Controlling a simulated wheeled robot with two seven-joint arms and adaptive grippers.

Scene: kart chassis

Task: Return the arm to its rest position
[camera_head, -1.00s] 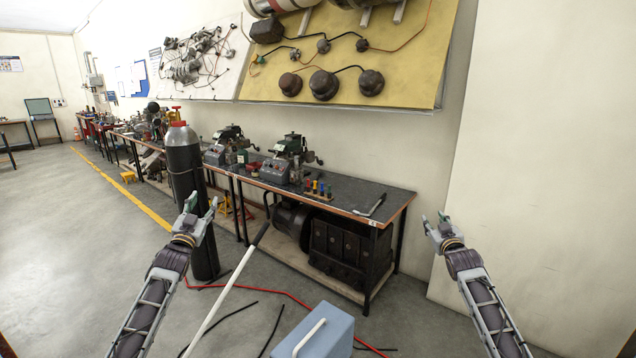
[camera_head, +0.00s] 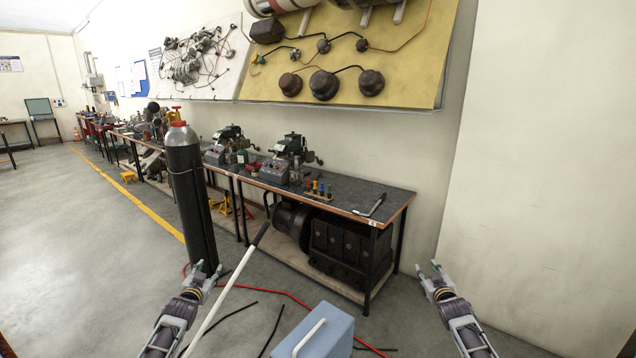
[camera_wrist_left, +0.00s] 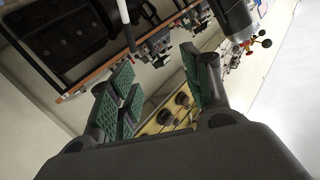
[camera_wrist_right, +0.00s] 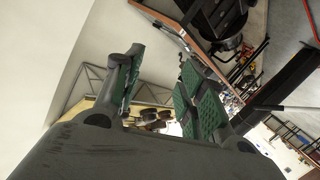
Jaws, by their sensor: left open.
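My left gripper (camera_head: 207,272) is low at the left in the head view, in front of the foot of the black gas cylinder. Its green-padded fingers stand apart with nothing between them in the left wrist view (camera_wrist_left: 160,95). My right gripper (camera_head: 430,270) is low at the right in the head view, over the floor near the pale wall. Its fingers are apart and empty in the right wrist view (camera_wrist_right: 158,90). Both grippers point up and away from my body. No object is held.
The black gas cylinder (camera_head: 188,190) stands close beyond my left gripper. A workbench (camera_head: 350,197) with machines and tools runs along the wall. Cables cross the floor.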

